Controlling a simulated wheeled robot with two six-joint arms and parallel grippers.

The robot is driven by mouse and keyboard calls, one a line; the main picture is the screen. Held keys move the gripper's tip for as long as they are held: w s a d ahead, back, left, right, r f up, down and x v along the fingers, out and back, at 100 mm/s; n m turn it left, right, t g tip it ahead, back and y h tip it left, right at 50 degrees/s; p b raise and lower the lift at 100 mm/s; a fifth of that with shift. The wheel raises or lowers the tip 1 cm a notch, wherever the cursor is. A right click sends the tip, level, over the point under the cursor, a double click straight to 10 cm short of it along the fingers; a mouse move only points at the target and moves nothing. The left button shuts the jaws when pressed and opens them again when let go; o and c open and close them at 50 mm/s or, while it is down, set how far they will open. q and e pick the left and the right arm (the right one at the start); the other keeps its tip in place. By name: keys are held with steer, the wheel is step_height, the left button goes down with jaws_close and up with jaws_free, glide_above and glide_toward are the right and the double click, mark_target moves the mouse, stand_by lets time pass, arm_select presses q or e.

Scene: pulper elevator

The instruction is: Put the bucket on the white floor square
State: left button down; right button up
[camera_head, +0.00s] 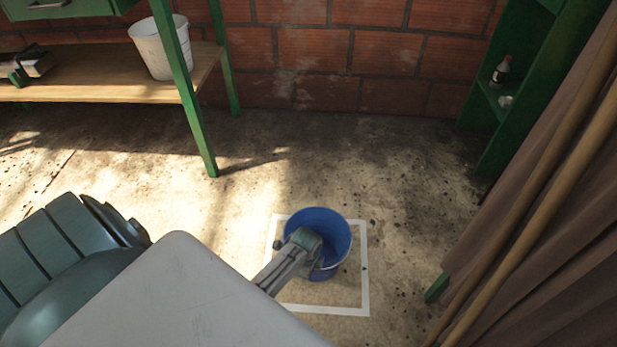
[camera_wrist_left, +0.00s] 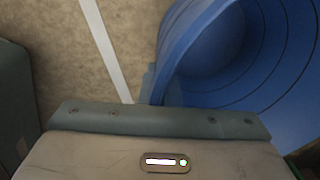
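The blue bucket (camera_head: 335,232) is upright within the white floor square (camera_head: 366,268) in the head view. Its rim overlaps the square's far edge in the picture, and its lower part shows inside the outline. I cannot tell whether its base touches the floor. My left gripper (camera_head: 307,240) is at the bucket's near-left side. In the left wrist view, the bucket (camera_wrist_left: 235,60) fills the upper right, and its wall passes between the close-set fingertips (camera_wrist_left: 160,88). A white line of the square (camera_wrist_left: 105,45) runs left of it. My right gripper is not in view.
A green-framed shelf (camera_head: 110,92) with a white bucket (camera_head: 160,48) stands at the back left. A green cabinet (camera_head: 515,75) holding a small bottle (camera_head: 501,70) stands back right. Wooden poles (camera_head: 540,215) lean before a brown curtain at right. The floor behind the square is clear.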

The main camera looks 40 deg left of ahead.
arm_select(q)
steer(key=c, duration=1.7)
jaws_free()
